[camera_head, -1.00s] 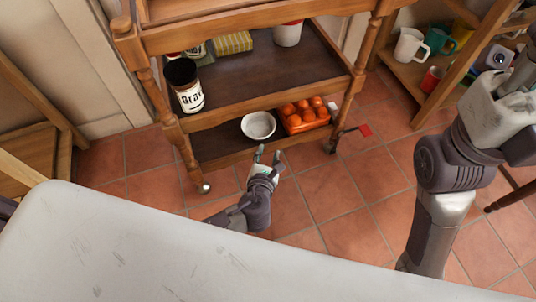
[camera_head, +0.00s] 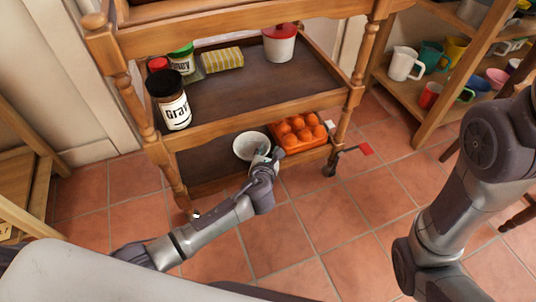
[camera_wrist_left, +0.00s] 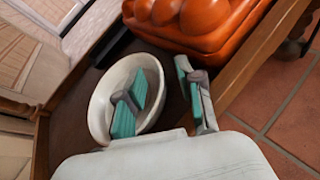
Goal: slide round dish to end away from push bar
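The round dish (camera_head: 244,147) is a white bowl, upright on the dark lower shelf (camera_head: 205,166) of the wooden trolley, left of an orange tray of round orange items (camera_head: 299,132). My left gripper (camera_head: 267,155) is at the dish's right front rim. In the left wrist view the gripper (camera_wrist_left: 160,92) is open: one teal-padded finger is over the inside of the dish (camera_wrist_left: 98,105), the other outside, between dish and tray. Whether the fingers touch the rim, I cannot tell. My right arm is at the right; its gripper is out of view. I cannot make out a push bar.
The upper shelf (camera_head: 235,92) holds a gravy jar (camera_head: 173,104), smaller jars, a yellow striped packet (camera_head: 222,60) and a red-lidded pot (camera_head: 279,43). The lower shelf is bare left of the dish.

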